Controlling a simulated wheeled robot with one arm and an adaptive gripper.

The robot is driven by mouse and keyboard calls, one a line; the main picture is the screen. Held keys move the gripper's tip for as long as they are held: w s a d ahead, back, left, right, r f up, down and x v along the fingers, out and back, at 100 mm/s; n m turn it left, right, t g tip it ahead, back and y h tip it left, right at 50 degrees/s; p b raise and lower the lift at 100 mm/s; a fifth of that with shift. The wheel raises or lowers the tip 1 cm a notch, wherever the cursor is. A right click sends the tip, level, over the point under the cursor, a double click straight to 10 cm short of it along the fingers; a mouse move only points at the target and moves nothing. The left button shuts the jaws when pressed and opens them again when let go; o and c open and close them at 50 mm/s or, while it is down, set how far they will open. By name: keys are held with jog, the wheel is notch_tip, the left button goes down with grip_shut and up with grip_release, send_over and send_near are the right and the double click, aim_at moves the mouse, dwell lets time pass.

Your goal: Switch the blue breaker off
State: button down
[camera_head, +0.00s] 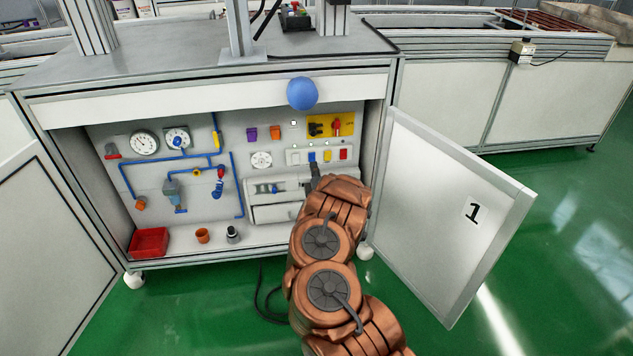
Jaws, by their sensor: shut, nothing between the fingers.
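A row of small coloured switches is set in a light strip on the back panel of the open cabinet. The blue breaker (311,156) is in this row, left of a yellow one (327,156) and a red one (343,154). Its lever position is too small to tell. My gripper (314,166) is shut and empty, with its tip just below the blue breaker in the picture. I cannot tell whether it touches it. My copper-coloured arm hides the lower right of the cabinet.
The cabinet door (450,200), marked 1, stands open at the right. A blue ball (302,93) shows at the cabinet's top edge. Gauges, blue pipes (236,185) and a grey box (275,213) fill the panel. A red bin (149,243) stands at lower left.

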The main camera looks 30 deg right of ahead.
aim_at(312, 156)
jog(key=shift+b+x, duration=0.8)
jog(key=shift+x, duration=1)
jog(key=shift+w+d, duration=0.1)
jog(key=shift+r, duration=0.1)
jog(key=shift+w+r+p, duration=0.2)
jog(key=shift+r+p, duration=0.1)
jog(key=shift+p, duration=0.8)
jog(key=shift+f, duration=0.3)
